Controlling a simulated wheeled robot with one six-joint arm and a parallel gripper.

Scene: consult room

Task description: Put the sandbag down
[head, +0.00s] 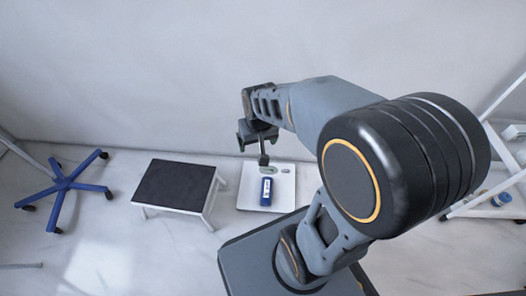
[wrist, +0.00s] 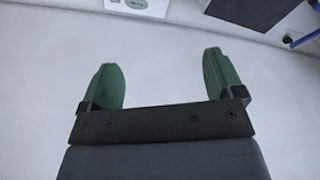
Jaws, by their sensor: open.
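A small blue bag with a white label, which looks like the sandbag (head: 266,191), lies on a flat white scale-like plate (head: 285,196) on the floor in the head view. My gripper (head: 263,160) is just beyond the blue bag in that picture; the gap between them is hard to judge. In the wrist view my gripper (wrist: 163,80) has its two green fingers spread wide, with nothing between them. The blue bag cannot be made out in the wrist view.
A step stool (head: 174,186) with a dark top stands left of the plate. A blue wheeled base (head: 62,184) is further left. A white shelf frame (head: 505,190) with small items stands at the right. The wall is close behind the plate.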

